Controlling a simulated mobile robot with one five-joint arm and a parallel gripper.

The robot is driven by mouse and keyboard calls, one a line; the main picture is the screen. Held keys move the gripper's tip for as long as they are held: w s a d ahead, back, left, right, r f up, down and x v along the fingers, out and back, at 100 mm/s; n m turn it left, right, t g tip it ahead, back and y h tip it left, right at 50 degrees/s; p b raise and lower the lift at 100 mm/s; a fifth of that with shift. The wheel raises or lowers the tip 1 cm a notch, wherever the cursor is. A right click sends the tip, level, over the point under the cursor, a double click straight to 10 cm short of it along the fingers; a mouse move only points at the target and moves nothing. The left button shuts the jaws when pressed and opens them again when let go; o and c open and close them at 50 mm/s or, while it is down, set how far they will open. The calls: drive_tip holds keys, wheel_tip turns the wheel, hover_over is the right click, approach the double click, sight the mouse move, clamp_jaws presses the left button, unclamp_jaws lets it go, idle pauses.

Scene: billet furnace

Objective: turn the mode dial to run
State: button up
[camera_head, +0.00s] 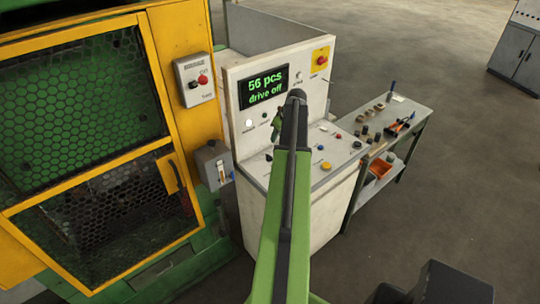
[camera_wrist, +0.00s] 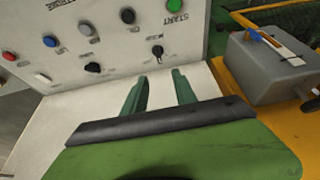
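The fingers point toward the panel, below the central knob, with no clear contact. In the head view my gripper (camera_head: 277,122) is in front of the control cabinet, and my arm hides part of it.
The cabinet's display (camera_head: 264,87) reads "56 pcs drive off". A green START button (camera_wrist: 178,24) is above the central knob. Left are a red button (camera_wrist: 9,55) and a blue button (camera_wrist: 50,40). The yellow-framed furnace guard (camera_head: 180,70) stands left, a tool table (camera_head: 400,125) right.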

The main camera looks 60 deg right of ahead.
sight(269, 156)
drive_tip(key=b+x, duration=0.9)
drive_tip(key=x, duration=0.2)
drive_tip(key=b+x, duration=0.5)
drive_tip(key=shift+s+d+f+b, duration=0.15)
drive_tip(key=shift+f+b, duration=0.15)
drive_tip(key=shift+f, duration=0.1)
drive_tip(key=shift+r, duration=0.1)
clamp_jaws()
